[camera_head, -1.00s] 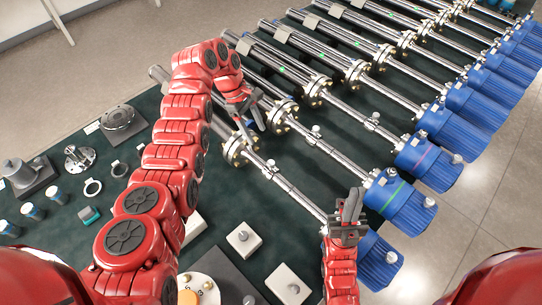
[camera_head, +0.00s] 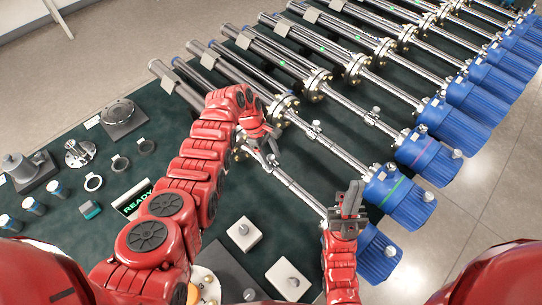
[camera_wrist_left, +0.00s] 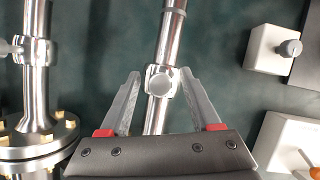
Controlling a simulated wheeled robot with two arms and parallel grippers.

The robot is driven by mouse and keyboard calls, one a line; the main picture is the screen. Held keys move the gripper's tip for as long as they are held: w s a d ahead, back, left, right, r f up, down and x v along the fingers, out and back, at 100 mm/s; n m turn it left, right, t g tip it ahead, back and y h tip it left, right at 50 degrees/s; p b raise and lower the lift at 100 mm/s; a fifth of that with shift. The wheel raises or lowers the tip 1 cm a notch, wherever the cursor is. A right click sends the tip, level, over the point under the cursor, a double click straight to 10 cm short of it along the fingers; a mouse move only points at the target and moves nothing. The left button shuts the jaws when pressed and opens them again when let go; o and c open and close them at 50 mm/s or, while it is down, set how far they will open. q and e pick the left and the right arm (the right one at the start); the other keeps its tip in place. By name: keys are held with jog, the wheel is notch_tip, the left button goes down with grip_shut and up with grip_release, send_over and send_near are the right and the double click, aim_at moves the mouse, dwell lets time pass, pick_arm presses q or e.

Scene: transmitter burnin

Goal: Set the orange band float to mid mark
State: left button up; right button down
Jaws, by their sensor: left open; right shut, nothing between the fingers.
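Several transmitters lie side by side, each with a long steel stem and a blue head. The nearest one has its blue head (camera_head: 378,257) at the lower right, partly behind my right gripper. No orange band is visible on any head; green and pink bands show on the heads further back. My left gripper (camera_head: 268,137) is open over the nearest stem (camera_head: 295,185). In the left wrist view, its fingers stand on both sides of that stem, at a round knob (camera_wrist_left: 160,84); contact cannot be told. My right gripper (camera_head: 351,196) is shut and empty, above the nearest blue head.
A flanged neighbouring stem (camera_wrist_left: 37,85) stands close left in the wrist view. White blocks with knobs (camera_head: 243,234) lie on the dark green table (camera_head: 165,130). A READY display (camera_head: 134,198), rings and fittings lie at the left.

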pick_arm(q)
jog(key=shift+c, duration=0.3)
grip_shut()
dwell(1.1)
